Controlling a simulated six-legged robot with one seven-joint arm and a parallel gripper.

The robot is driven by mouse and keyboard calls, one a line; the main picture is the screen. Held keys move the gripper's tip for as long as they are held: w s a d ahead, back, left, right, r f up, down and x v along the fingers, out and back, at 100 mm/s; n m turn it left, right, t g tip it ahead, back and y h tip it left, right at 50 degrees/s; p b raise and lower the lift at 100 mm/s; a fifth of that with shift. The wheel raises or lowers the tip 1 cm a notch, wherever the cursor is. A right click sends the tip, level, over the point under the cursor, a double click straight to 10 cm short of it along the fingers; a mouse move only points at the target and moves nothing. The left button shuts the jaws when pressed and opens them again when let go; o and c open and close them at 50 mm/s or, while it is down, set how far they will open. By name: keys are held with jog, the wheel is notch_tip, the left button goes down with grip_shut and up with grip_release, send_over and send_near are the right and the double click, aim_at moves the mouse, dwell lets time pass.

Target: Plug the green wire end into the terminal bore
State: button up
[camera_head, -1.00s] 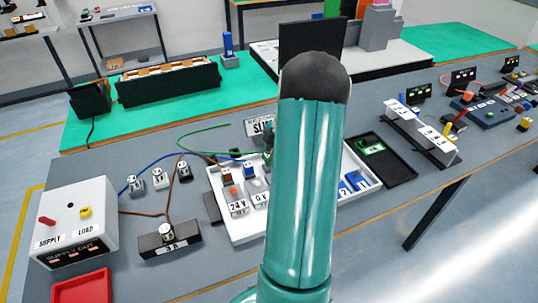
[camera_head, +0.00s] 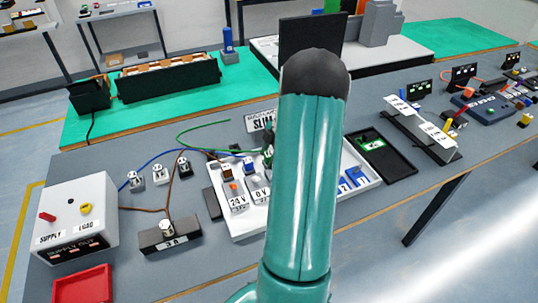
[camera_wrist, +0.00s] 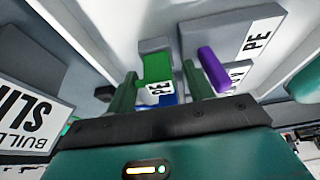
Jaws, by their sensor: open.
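My gripper (camera_wrist: 160,92) is open in the wrist view. Its two dark green fingers stand on either side of a green block labelled PE (camera_wrist: 157,68), which looks like the green wire end. The block is against a grey terminal part (camera_wrist: 155,45); I cannot tell whether it sits in a bore. A grey terminal block labelled PE (camera_wrist: 228,30) is to the right, with a purple cylinder (camera_wrist: 212,70) before it. In the head view the green wire (camera_head: 205,127) arcs across the table towards my arm, which hides most of the gripper and its surroundings.
The white tray (camera_head: 244,232) holds terminals marked 24 V and 0 V. Left are a white supply box (camera_head: 75,205), a fuse holder (camera_head: 170,238) and several small plugs. A black tray (camera_head: 395,165) lies right. A sign (camera_wrist: 28,112) stands close left of the gripper.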

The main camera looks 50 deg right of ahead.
jog(key=shift+r, duration=0.1)
jog(key=v, duration=1.3)
jog(key=shift+r, duration=0.35)
jog(key=w+a+r+m+h, duration=0.25)
jog(key=a+r, duration=0.35)
jog(key=a, duration=0.7)
jog(key=w+a+r+m+h, duration=0.1)
jog(key=w+a+r+m, duration=0.3)
jog(key=a, duration=0.9)
jog(key=s+a+r+m+t, duration=0.1)
jog(key=s+a, duration=0.4)
jog(key=a, duration=0.5)
jog(key=s+a+m+t, duration=0.2)
jog(key=s+a+m, duration=0.2)
jog(key=a, duration=0.6)
jog(key=s, duration=0.2)
jog(key=shift+s+r, duration=0.3)
jog(key=shift+r, duration=0.1)
